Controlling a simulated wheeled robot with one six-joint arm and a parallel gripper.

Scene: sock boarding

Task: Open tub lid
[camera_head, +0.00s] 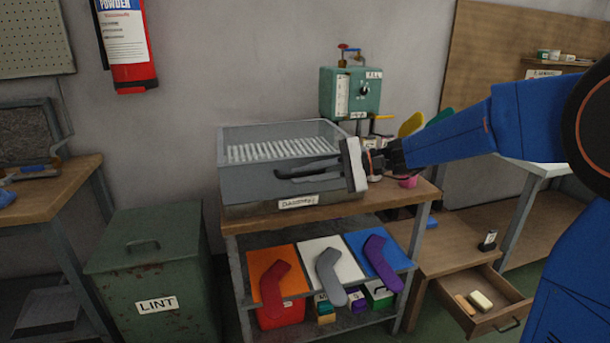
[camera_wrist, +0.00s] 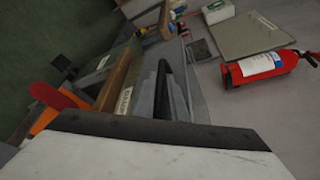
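The tub is a grey, see-through box (camera_head: 255,184) on the wooden bench, with pale slats showing inside its upper part. A label (camera_head: 298,201) is on its dark base. Its top shows a thin rim (camera_head: 270,126); I cannot tell a separate lid from the body. My gripper (camera_head: 289,170) is at the tub's front right, its two dark fingers pointing left across the front wall. The fingers look apart with nothing between them. I cannot tell whether they touch the tub. In the wrist view my gripper (camera_wrist: 163,80) points toward the label side, and the pale palm fills the bottom.
A green machine (camera_head: 350,93) stands behind the tub on the right. Sock-shaped pieces on coloured boards (camera_head: 300,265) lie on the shelf below. A green lint bin (camera_head: 155,265) stands left. An open drawer (camera_head: 505,318) juts out at lower right. A fire extinguisher (camera_head: 127,50) hangs on the wall.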

